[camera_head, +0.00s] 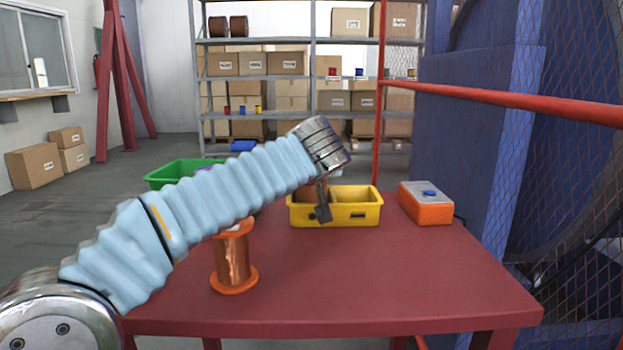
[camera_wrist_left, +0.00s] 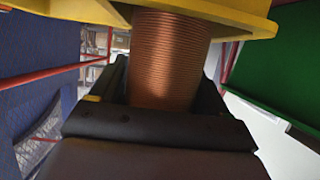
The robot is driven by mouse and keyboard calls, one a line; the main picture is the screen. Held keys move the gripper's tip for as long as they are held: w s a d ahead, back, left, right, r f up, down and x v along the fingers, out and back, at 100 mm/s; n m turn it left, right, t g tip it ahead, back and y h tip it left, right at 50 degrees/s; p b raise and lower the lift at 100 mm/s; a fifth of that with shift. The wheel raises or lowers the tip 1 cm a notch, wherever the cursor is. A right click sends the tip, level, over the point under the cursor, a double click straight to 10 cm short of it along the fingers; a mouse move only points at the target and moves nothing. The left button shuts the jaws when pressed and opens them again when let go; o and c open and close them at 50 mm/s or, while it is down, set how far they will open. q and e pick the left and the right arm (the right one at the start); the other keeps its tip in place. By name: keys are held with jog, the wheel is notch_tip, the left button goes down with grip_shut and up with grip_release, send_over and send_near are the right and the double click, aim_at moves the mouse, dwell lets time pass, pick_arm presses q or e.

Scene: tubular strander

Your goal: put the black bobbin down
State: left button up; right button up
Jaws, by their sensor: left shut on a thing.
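My left gripper (camera_head: 321,207) hangs down at the near left part of the yellow bin (camera_head: 357,214), partly hidden by its own wrist. It is shut on a bobbin wound with copper wire (camera_head: 303,194). In the left wrist view, the copper winding (camera_wrist_left: 170,60) stands between the dark jaws (camera_wrist_left: 160,95), with yellow across the view's top. I cannot tell whether the bobbin touches the bin floor. Its flanges are mostly hidden, so I see no black on it. My right gripper is not in view.
An orange-flanged copper bobbin (camera_head: 235,262) stands upright on the red table (camera_head: 380,280), under my left forearm. A green bin (camera_head: 180,172) is at the back left. An orange box with a blue button (camera_head: 427,206) sits right. The table's front right is clear.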

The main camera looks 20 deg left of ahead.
pick_arm(q)
jog(key=shift+s+f, duration=0.1)
jog(key=shift+f, duration=0.7)
jog(key=shift+f+b, duration=0.15)
jog(key=shift+b, duration=0.15)
jog(key=o, duration=1.8)
jog(key=shift+c, duration=0.2)
jog(key=shift+s+d+r, duration=0.15)
jog(key=shift+s+r, duration=0.05)
jog(key=v, duration=1.1)
jog(key=shift+s+b, duration=0.3)
